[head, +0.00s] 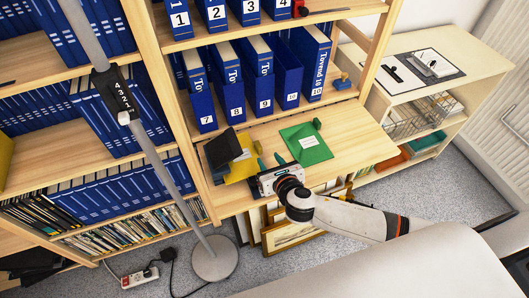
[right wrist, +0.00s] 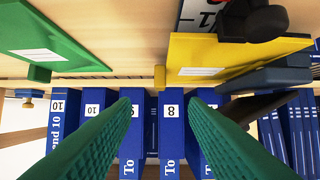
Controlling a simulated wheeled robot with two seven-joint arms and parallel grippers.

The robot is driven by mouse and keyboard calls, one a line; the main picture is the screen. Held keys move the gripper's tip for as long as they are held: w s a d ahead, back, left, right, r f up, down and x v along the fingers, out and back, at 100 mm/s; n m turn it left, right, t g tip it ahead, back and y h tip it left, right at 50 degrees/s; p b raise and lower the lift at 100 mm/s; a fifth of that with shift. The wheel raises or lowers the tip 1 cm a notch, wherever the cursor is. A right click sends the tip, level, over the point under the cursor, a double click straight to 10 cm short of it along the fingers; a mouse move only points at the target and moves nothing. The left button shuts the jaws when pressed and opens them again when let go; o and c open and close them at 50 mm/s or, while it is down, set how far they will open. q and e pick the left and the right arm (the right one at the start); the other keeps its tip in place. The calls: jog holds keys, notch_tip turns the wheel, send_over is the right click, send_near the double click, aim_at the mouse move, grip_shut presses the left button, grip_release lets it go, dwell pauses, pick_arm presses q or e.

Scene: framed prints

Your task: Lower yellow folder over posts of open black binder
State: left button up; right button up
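The yellow folder (head: 240,171), with a white label, lies on the wooden ledge at the binder's right side. It also shows in the right wrist view (right wrist: 185,60). The black binder (head: 222,147) is at the ledge's left end with a dark panel raised; its posts cannot be made out. A dark panel (right wrist: 265,79) shows beside the yellow folder in the right wrist view. My right gripper (head: 269,161) is just right of the yellow folder. Its green fingers (right wrist: 157,105) are spread, with nothing seen between them. My left gripper is not in view.
A green folder (head: 306,144) lies on the ledge to the right. Numbered blue binders (head: 262,85) stand behind the ledge. A grey pole with a round base (head: 214,258) stands at the left front. Framed prints (head: 290,235) lean below the ledge.

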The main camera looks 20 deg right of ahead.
aim_at(259, 146)
jog(key=x, duration=1)
jog(key=shift+w+f+b, duration=0.2)
jog(key=shift+w+b, duration=0.15)
grip_shut()
